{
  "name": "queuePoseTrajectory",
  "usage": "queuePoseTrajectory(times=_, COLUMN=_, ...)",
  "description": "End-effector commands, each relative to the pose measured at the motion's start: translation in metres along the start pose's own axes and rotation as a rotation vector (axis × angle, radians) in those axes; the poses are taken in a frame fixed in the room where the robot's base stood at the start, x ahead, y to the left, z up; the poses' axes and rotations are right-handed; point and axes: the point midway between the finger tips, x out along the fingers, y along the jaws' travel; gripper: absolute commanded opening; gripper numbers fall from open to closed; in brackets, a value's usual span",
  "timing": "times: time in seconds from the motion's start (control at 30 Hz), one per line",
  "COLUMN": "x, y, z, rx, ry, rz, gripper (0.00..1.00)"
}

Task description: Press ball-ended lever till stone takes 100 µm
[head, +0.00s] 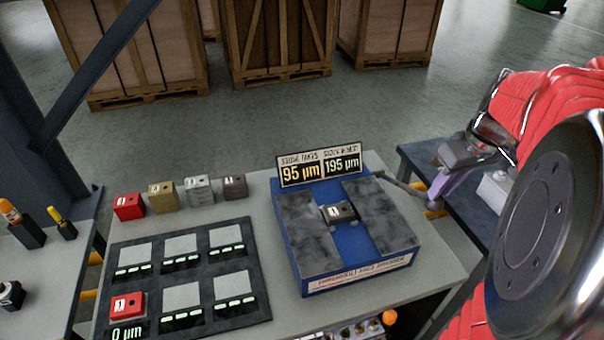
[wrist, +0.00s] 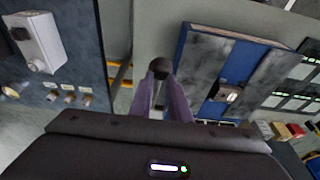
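A blue fixture (head: 350,262) with grey plates and a small labelled block (head: 340,212) in its middle stands on the bench. Its display (head: 319,166) reads "STONE TAKES 95 µm" on the left and 195 µm on the right. A lever (head: 400,185) sticks out at its right side. The lever's dark ball end (wrist: 159,68) shows in the wrist view at the tips of my gripper's purple fingers (wrist: 161,88). In the head view my gripper (head: 437,188) is at the lever's outer end, hiding the ball. A narrow gap shows between the fingers; whether they grip the ball is unclear.
A dark tray (head: 192,315) with several pads, one holding a red block (head: 127,305) marked 0 µm, lies left of the fixture. Several blocks, including a tan one (head: 162,197), line the bench behind it. A dark side table (head: 418,160) stands right.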

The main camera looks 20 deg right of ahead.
Motion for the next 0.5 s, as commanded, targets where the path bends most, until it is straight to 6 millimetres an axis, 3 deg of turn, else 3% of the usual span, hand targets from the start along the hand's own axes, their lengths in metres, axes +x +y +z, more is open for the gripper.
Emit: queuePoseTrajectory(times=0.5, x=-0.046, y=0.001, z=-0.024, rx=-0.001, ry=0.000, rz=0.002, gripper=0.16)
